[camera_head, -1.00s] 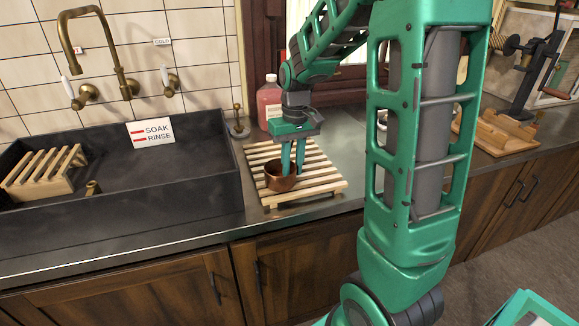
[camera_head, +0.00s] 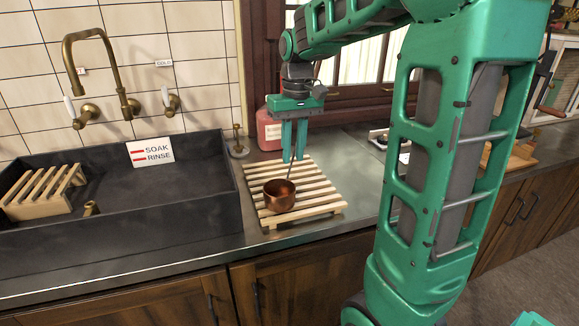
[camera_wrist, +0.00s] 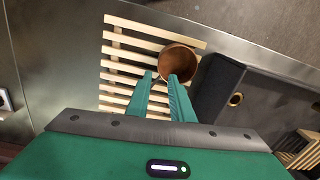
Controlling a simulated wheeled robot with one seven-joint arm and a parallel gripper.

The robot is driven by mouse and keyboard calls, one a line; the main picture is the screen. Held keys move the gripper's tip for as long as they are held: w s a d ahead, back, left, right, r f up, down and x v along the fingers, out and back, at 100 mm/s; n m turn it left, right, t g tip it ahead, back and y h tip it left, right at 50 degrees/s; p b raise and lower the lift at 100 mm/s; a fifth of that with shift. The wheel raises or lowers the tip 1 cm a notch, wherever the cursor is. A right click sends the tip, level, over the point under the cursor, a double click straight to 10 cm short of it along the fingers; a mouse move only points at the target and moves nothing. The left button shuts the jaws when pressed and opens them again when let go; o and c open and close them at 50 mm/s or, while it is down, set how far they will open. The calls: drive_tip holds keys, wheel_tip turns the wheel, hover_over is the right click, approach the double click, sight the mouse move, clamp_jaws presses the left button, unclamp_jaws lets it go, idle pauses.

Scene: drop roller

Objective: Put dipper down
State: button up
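The copper dipper (camera_head: 279,195) has a round cup that rests on the slatted wooden rack (camera_head: 325,209) on the counter. Its thin handle rises from the cup towards my gripper's fingers. My gripper (camera_head: 294,158) is above and just behind the cup, pointing down, with its two green fingers apart. In the wrist view, the dipper's cup (camera_wrist: 179,62) lies just beyond the fingertips (camera_wrist: 161,76), on the rack (camera_wrist: 117,63). A gap shows between the fingers there, with nothing gripped in it. The upper handle is hard to make out.
A dark sink (camera_head: 215,205) with a brass tap (camera_head: 122,80) is left of the rack. A smaller wooden rack (camera_head: 42,192) sits in it. A pinkish bottle (camera_head: 268,130) stands behind the rack.

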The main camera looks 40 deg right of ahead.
drive_tip(key=s+f+m, duration=0.2)
drive_tip(key=s+f, duration=0.1)
drive_tip(key=s, duration=0.9)
drive_tip(key=s+f+m, duration=0.2)
drive_tip(key=s+f, duration=0.2)
drive_tip(key=s, duration=0.9)
drive_tip(key=shift+s+d+f, duration=0.2)
drive_tip(key=shift+d, duration=0.1)
